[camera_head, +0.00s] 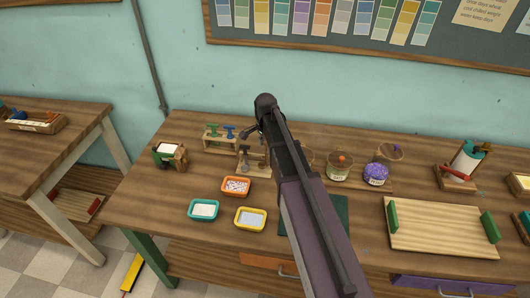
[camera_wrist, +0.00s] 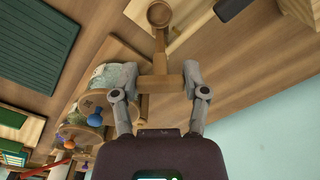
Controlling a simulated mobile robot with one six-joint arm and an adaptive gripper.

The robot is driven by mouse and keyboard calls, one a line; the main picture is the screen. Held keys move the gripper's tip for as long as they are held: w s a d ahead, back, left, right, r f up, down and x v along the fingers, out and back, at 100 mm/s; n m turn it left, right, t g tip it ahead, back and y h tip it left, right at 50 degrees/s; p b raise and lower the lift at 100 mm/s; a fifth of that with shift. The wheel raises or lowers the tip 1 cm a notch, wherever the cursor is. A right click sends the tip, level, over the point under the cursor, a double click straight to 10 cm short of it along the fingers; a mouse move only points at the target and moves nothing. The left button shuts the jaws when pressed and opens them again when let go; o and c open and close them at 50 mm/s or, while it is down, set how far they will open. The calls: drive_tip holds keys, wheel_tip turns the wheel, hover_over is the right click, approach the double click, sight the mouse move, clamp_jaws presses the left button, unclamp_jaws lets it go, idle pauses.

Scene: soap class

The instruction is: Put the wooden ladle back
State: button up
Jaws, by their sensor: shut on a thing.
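The wooden ladle (camera_wrist: 160,45) shows in the wrist view, with its round bowl at the top edge and a wooden crosspiece at its lower end. My gripper (camera_wrist: 160,85) has its two grey fingers on either side of the crosspiece and is shut on it. In the head view my gripper (camera_head: 252,135) is small beyond my arm, above the back left of the workbench by a small wooden stand (camera_head: 246,168). The ladle is hard to make out there. Whether it touches the stand or the bench cannot be told.
A wooden rack with stamps (camera_head: 222,136) stands close to the left. Orange (camera_head: 236,194), teal (camera_head: 204,216) and yellow (camera_head: 250,226) trays lie in front. A jar (camera_head: 339,172) and a purple-filled pot (camera_head: 376,181) stand right of my arm. A slatted board (camera_head: 440,228) lies farther right.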

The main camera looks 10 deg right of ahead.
drive_tip(key=shift+f+b, duration=0.6)
drive_tip(key=shift+f, duration=0.35)
drive_tip(key=shift+f, duration=0.15)
drive_tip(key=o, duration=1.1)
drive_tip(key=shift+o, duration=0.2)
drive_tip(key=shift+r, duration=0.25)
wheel_tip(320, 180, up, 12)
drive_tip(key=p, duration=1.2)
